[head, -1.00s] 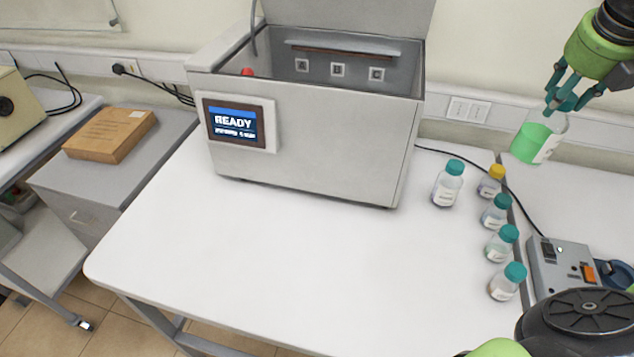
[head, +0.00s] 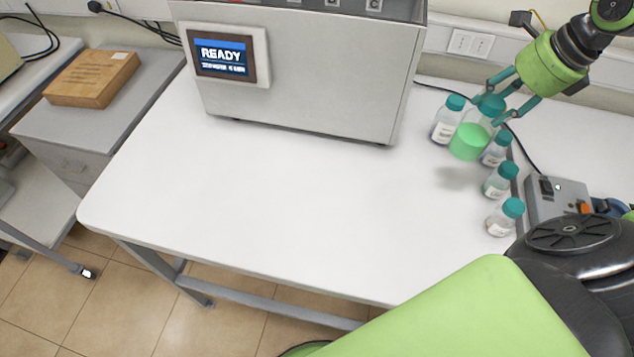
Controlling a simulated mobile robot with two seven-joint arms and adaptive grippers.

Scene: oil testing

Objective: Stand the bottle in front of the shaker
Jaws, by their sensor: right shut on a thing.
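My right gripper (head: 495,108) is shut on the teal cap of a bottle with bright green liquid (head: 470,141). The bottle is slightly tilted and hangs above the right part of the white table, with its shadow on the table below it. A large grey machine (head: 310,85) with a READY screen (head: 222,56) stands at the back of the table, left of the bottle. A small grey device (head: 546,199) with an orange switch stands at the right. No label tells which of the two is the shaker. My left gripper is not in view.
A teal-capped bottle (head: 446,122) stands just left of the held bottle. Several small teal-capped bottles, such as the nearest one (head: 502,221), stand in a row at the right. The white table (head: 270,200) is bare in front of the machine.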

